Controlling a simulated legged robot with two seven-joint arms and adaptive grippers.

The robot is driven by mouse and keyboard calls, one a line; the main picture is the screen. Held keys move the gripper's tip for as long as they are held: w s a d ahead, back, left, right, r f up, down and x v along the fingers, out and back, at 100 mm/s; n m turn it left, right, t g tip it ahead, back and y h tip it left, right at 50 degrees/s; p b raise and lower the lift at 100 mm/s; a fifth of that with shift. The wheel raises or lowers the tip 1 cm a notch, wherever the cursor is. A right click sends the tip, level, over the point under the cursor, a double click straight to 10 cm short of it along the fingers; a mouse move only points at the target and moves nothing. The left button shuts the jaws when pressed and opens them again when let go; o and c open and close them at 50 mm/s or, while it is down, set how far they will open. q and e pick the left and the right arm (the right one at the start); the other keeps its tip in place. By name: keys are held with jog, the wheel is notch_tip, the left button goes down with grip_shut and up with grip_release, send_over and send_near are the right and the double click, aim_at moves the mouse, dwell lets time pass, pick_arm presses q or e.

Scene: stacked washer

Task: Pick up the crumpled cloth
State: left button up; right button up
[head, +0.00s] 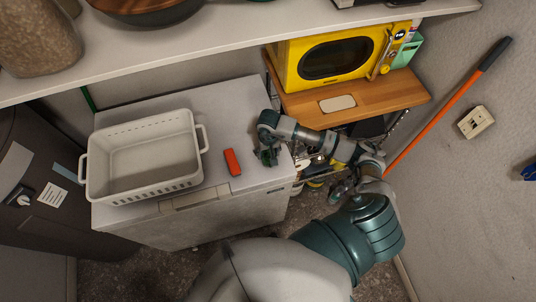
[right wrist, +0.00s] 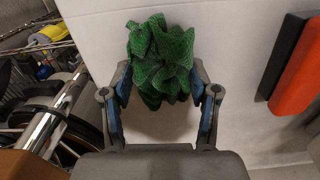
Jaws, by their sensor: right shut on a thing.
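The crumpled cloth (right wrist: 160,58) is green with a dark textured pattern. In the right wrist view it sits bunched between the two fingers of my right gripper (right wrist: 163,92), which is shut on it. In the head view the gripper (head: 268,157) is over the right end of the white chest top, and only a small dark green part of the cloth shows there. I cannot tell whether the cloth still touches the surface. My left gripper is not in view.
A white basket (head: 145,160) stands on the chest top (head: 235,100), with a red-orange block (head: 232,162) between it and my gripper. A yellow microwave (head: 330,58) stands on a wooden shelf (head: 375,98) at the back right. A shelf (head: 230,35) overhangs the chest's back.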

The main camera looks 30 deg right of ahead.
aim_at(268, 151)
jog(key=shift+r, duration=0.5)
notch_tip(268, 151, up, 2)
jog(key=shift+r+b, duration=0.1)
jog(key=shift+b, duration=0.5)
jog(key=s+a+r+b, duration=0.2)
jog(key=s+a+b, duration=0.1)
jog(key=s, duration=1.2)
jog(key=shift+s+a, duration=0.3)
jog(key=shift+a, duration=0.15)
jog(key=shift+f, duration=0.1)
